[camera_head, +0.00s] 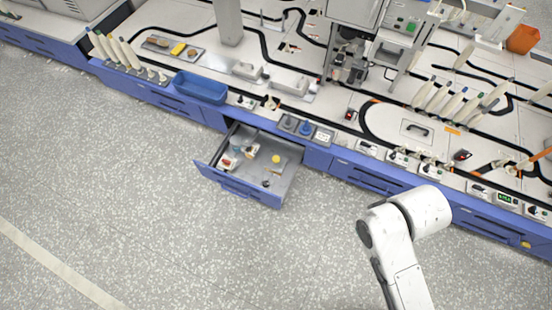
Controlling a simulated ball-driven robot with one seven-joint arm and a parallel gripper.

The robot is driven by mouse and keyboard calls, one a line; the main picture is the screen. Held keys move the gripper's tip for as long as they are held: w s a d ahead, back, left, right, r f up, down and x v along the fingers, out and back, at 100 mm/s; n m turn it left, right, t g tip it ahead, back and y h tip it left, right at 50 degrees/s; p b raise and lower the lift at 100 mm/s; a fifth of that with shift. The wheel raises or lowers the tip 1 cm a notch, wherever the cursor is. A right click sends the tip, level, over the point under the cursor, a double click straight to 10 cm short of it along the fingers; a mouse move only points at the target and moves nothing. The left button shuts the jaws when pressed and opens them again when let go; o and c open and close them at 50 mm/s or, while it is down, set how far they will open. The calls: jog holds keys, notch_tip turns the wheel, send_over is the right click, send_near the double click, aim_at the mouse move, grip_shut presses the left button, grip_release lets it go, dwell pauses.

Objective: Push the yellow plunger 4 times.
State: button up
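A small round yellow piece (276,159), which looks like the yellow plunger, stands inside an open blue drawer (240,188) under the bench. It is small in the picture, and I cannot tell whether it is pressed or raised. My white arm rises from the bottom edge at the right, in front of the bench and well to the right of the drawer. My gripper does not show in this view, so its fingers and anything in them are hidden.
The drawer also holds a red and white item (227,162) and other small parts. A blue bin (200,87) stands on the bench at the drawer's upper left. A panel with a blue knob (305,128) sits behind the drawer. The speckled floor in front is clear.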

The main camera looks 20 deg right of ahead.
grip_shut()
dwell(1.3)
